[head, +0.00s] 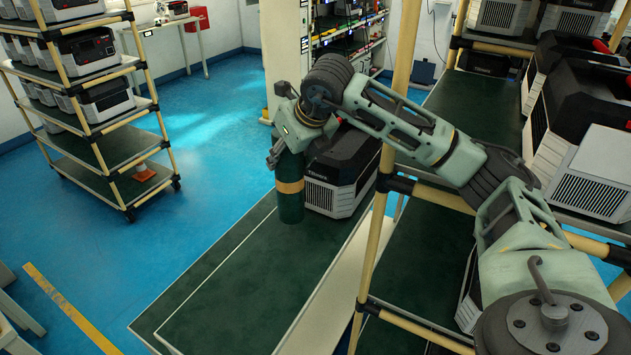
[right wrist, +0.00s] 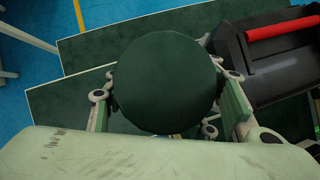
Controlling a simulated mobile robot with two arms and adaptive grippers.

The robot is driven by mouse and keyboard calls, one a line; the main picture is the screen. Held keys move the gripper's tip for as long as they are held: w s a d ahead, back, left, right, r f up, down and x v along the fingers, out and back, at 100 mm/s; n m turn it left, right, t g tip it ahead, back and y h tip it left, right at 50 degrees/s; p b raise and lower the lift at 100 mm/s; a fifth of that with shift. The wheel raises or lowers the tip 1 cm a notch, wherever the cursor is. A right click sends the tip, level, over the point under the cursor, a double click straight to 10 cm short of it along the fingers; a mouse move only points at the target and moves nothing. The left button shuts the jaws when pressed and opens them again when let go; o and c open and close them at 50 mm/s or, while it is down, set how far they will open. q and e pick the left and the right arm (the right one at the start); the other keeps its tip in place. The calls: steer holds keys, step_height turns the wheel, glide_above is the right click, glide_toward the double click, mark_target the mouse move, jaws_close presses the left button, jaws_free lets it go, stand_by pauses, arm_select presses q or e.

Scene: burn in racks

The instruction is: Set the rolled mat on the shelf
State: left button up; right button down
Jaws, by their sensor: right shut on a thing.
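The rolled mat (head: 290,205) is a dark green cylinder with an orange band. It hangs upright from my right gripper (head: 287,152), which is shut on its upper part. In the right wrist view the mat's round end (right wrist: 165,82) sits between the fingers of the right gripper (right wrist: 167,112). Below the mat is a long dark green shelf board (head: 235,270) with a pale edge. I cannot tell whether the mat's lower end touches it. My left gripper is not in view.
A black and grey power unit (head: 335,195) stands on the board just right of the mat. A yellow rack post (head: 375,220) rises nearer me. More units (head: 590,160) fill the right rack. A loaded rack cart (head: 120,150) stands left. The board's front is bare.

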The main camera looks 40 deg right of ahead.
mark_target(293, 188)
steer(key=f, duration=0.2)
steer(key=s+f+p, duration=0.1)
steer(key=f, duration=0.2)
steer(key=shift+f, duration=0.15)
step_height(293, 188, down, 3)
steer(key=shift+f+p, duration=0.1)
steer(key=shift+p, duration=0.3)
steer(key=c, duration=1.2)
jaws_free()
steer(key=shift+f, duration=0.1)
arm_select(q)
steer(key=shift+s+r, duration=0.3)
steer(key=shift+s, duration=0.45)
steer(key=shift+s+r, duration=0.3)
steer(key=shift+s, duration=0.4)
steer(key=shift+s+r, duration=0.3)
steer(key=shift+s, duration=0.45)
arm_select(e)
steer(key=o, duration=0.5)
steer(key=shift+c, duration=0.2)
steer(key=shift+s, duration=0.1)
